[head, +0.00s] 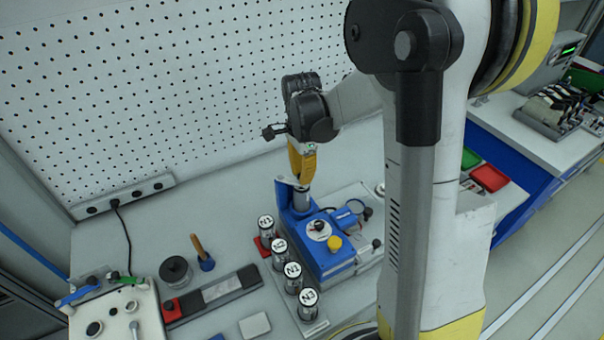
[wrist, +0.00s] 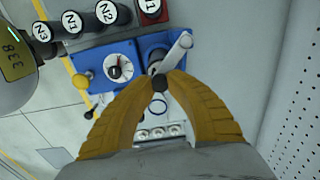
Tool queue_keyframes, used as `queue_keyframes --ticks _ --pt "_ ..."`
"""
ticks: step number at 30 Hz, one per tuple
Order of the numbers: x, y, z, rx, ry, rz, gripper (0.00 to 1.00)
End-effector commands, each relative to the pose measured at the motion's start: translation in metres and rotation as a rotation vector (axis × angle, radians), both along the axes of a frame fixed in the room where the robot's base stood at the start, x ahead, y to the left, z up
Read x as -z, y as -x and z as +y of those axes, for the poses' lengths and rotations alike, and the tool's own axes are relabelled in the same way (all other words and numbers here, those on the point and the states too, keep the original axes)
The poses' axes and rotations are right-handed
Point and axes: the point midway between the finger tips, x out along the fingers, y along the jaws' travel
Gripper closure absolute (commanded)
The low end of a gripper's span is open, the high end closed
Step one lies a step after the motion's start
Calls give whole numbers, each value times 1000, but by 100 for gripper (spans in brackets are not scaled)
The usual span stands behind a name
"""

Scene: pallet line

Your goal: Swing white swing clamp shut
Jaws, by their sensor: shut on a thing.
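The white swing clamp (wrist: 177,53) is a pale arm over the blue fixture (wrist: 106,63), slanting up to the right from my fingertips in the wrist view. My gripper (wrist: 160,84) has its yellow fingers closed together at the arm's lower end, around a small dark part there. In the head view my gripper (head: 302,172) points down over the back left corner of the blue fixture (head: 325,262). The fingers hide part of the clamp and fixture.
The fixture carries a round dial (head: 319,230) and a yellow knob (head: 334,243). Several black cylinders with white labelled tops (head: 293,271) stand in a row to its left. A perforated white wall (head: 180,80) rises behind.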

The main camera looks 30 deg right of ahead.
Motion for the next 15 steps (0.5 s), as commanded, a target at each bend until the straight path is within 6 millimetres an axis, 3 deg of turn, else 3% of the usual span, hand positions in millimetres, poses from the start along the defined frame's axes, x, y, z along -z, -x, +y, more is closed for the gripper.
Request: queue_keyframes --ticks 13,14,15 --pt "1 1 1 9 -1 2 100" --pt "1 2 1 9 -1 3 74" --pt "1 1 1 8 -1 3 62"
